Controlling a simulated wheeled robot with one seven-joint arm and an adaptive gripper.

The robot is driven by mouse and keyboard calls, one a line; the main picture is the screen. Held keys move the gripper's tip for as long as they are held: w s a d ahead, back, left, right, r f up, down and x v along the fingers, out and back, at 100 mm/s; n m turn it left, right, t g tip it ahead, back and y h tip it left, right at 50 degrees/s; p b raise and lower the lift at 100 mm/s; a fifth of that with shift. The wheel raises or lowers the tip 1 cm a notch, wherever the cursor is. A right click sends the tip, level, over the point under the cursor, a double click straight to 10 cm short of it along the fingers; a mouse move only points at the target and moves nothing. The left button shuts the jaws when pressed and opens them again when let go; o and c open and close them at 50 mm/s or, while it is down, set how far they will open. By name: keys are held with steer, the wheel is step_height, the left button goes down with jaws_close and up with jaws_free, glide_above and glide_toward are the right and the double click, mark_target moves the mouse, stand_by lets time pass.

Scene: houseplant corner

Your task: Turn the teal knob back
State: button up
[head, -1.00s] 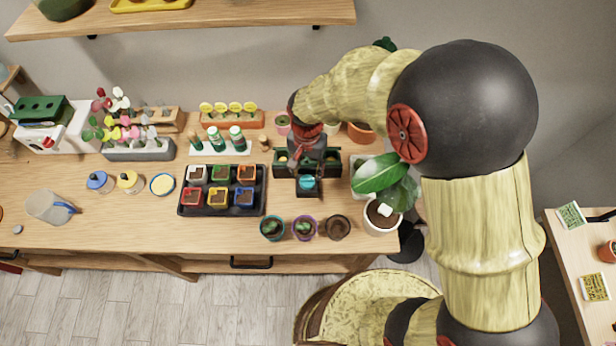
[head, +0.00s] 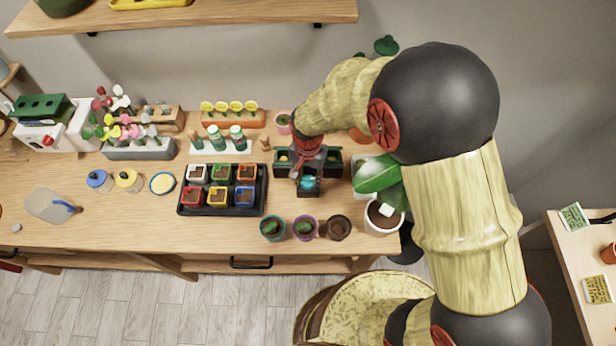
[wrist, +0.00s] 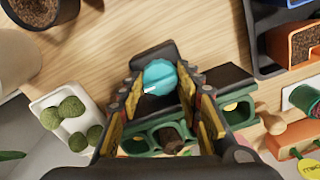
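The teal knob (wrist: 160,77) sits on a dark block (wrist: 152,54) on the wooden bench and shows a small white mark at its lower left in the wrist view. In the head view the knob (head: 308,182) is just in front of my gripper (head: 308,168). In the wrist view my gripper (wrist: 160,84) is open, with one finger on each side of the knob. Narrow gaps seem to show between the fingers and the knob; contact cannot be made out for certain.
A dark green planter box (head: 333,160) lies behind the knob. Several small pots, such as a purple-rimmed one (head: 305,228), stand in front. A black tray (head: 262,190) of coloured pots is to the left, and a leafy white pot (head: 381,219) to the right.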

steer(key=c, duration=0.4)
steer(key=shift+c, duration=0.2)
steer(key=shift+n, duration=0.3)
steer(key=n+p, duration=0.1)
steer(key=n, duration=0.5)
steer(key=shift+n+p, duration=0.3)
steer(key=n, duration=0.4)
steer(key=shift+n+p, duration=0.3)
steer(key=shift+n, duration=2.2)
